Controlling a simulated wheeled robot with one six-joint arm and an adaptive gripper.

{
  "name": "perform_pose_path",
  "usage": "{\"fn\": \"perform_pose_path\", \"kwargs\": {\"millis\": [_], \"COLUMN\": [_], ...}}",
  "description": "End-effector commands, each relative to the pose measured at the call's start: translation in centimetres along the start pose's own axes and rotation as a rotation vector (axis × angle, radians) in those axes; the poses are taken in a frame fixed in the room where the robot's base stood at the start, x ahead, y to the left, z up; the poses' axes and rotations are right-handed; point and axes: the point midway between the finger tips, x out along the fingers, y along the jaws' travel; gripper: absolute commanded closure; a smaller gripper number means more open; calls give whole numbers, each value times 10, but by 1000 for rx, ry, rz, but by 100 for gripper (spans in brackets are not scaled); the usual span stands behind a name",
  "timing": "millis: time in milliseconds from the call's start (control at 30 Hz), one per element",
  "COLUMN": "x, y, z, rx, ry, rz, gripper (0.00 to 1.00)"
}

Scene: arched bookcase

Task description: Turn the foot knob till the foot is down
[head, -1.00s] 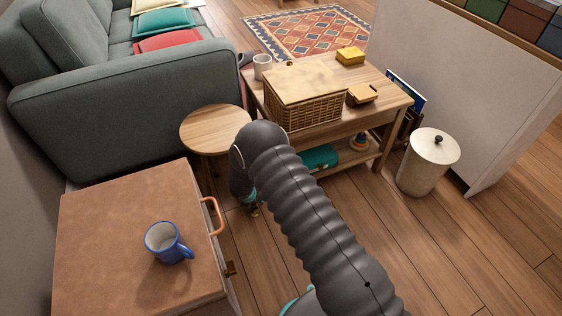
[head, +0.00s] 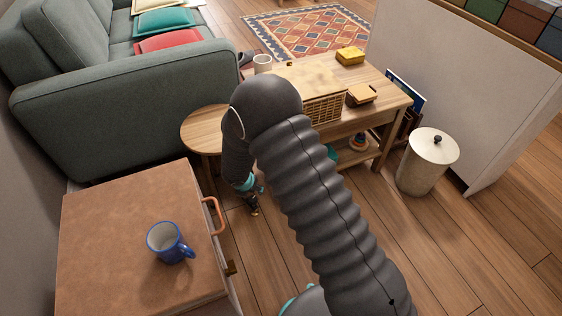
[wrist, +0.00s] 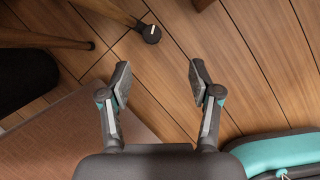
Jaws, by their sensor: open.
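A dark round foot knob (wrist: 151,33) with a white mark sits at the end of a wooden leg (wrist: 108,10) near the floor, at the top of the wrist view. My gripper (wrist: 159,80) is open and empty, its two fingers spread below the knob in that view, with a gap to it. In the head view my gripper (head: 253,207) points down over the floor beside the small round wooden table (head: 203,125). The knob is hidden there. I cannot tell whether the foot touches the floor.
A brown-topped chest (head: 110,240) with a copper handle (head: 213,215) and a blue mug (head: 165,243) stands at left. A wooden shelf table (head: 385,85) with a basket (head: 323,108) is behind my arm. A lidded bin (head: 428,165) stands right.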

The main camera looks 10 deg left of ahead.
Motion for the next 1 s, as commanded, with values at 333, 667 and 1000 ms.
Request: {"fn": "perform_pose_path", "kwargs": {"millis": [333,667,1000], "x": [-39,-77,-110], "y": [-34,-66,-93], "z": [32,57,77], "rx": [306,568,760], "ry": [-32,-60,-83], "rz": [-54,-91,-107], "gripper": [37,37,37]}}
